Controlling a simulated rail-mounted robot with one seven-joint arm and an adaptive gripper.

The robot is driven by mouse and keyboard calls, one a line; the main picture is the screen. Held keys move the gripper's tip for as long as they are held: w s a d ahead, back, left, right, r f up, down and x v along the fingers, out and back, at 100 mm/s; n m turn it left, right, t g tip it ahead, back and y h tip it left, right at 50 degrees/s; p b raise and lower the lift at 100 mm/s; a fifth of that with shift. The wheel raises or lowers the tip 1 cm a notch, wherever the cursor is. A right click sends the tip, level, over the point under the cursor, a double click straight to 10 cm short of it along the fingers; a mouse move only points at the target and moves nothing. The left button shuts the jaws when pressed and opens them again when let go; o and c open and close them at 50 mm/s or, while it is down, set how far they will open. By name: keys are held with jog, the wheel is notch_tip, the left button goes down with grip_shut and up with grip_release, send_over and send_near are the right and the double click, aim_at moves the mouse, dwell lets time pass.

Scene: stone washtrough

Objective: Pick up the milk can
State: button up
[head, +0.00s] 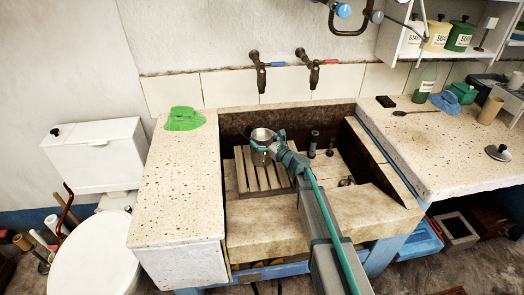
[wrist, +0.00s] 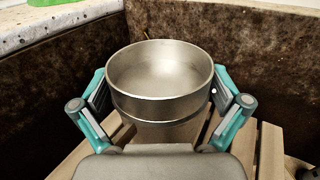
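The milk can (head: 262,135) is a round grey metal vessel with a wide open mouth. It is upright in the stone trough, over the slatted wooden rack. In the wrist view the can (wrist: 160,85) fills the space between my fingers, its rim tilted towards me. My gripper (head: 266,146) reaches it from the front right. In the wrist view my gripper (wrist: 160,100) has one teal finger on each side of the can, spread wide and very close to its wall. Whether the pads press on it cannot be told. The can's base is hidden.
The slatted rack (head: 245,187) lies inside the stone trough (head: 345,212), whose walls rise around it. Dark bottle-like items (head: 313,143) stand to the right. Two taps (head: 314,70) are on the wall behind. A green cloth (head: 184,118) lies on the left counter.

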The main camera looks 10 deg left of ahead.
jog(key=c, duration=1.3)
jog(key=shift+c, duration=0.3)
jog(key=shift+r, duration=0.2)
